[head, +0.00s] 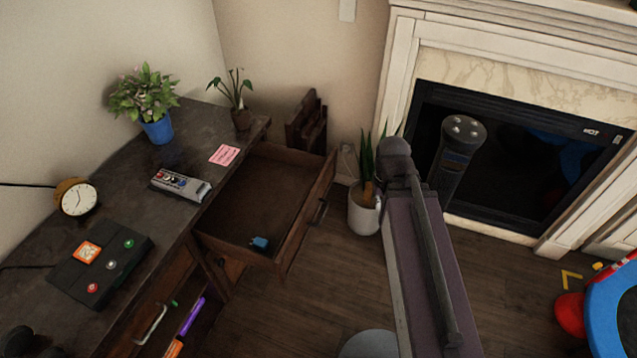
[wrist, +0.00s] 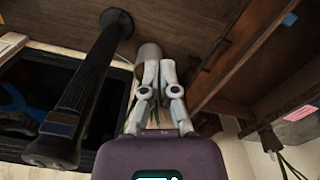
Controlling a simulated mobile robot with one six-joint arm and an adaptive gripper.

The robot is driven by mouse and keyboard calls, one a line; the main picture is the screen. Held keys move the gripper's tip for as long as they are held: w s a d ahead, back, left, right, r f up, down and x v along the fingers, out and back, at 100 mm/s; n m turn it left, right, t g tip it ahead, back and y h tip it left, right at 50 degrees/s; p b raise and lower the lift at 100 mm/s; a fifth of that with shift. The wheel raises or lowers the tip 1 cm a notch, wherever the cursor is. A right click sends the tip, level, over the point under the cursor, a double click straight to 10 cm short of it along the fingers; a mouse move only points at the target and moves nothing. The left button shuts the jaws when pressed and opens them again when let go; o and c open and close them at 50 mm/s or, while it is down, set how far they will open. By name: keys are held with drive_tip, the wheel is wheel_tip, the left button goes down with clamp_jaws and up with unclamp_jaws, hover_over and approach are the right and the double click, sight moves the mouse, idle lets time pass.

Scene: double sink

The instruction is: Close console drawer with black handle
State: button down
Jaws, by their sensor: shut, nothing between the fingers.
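The console drawer (head: 255,190) is pulled out from the dark wooden console (head: 130,190) in the head view. Its black handle (head: 322,211) is on the outer face of the drawer front. A small blue item (head: 260,243) lies inside the drawer. In the wrist view, the drawer front (wrist: 232,62) is to the right of my gripper (wrist: 159,68). My gripper is shut and empty, with a visible gap between it and the drawer front. I cannot make out the fingers in the head view.
A potted plant (head: 363,208) stands on the floor beyond the drawer, near the fireplace (head: 510,160). A remote (head: 181,184), a clock (head: 78,199) and a blue pot (head: 158,128) are on the console. An open compartment below holds a purple item (head: 192,317).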

drive_tip(key=shift+w, duration=0.6)
drive_tip(key=shift+s, duration=0.15)
drive_tip(key=w+a+f+m+y+b, duration=0.1)
drive_tip(key=w+a+f+m+b, duration=0.1)
drive_tip(key=w+m, duration=0.4)
drive_tip(key=w+a+f+m+t+y+b, duration=0.1)
drive_tip(key=w+a+f+m+b, duration=0.2)
drive_tip(key=w+f+m+b, duration=0.2)
drive_tip(key=w+a+f+m+y+b, duration=0.2)
drive_tip(key=w+f+m+b, duration=0.2)
drive_tip(key=m, duration=0.7)
drive_tip(key=shift+w+a+t+b, duration=0.25)
drive_tip(key=shift+w+b, duration=0.8)
drive_tip(key=shift+w, duration=1.2)
drive_tip(key=shift+d, duration=0.1)
drive_tip(key=shift+f, duration=0.1)
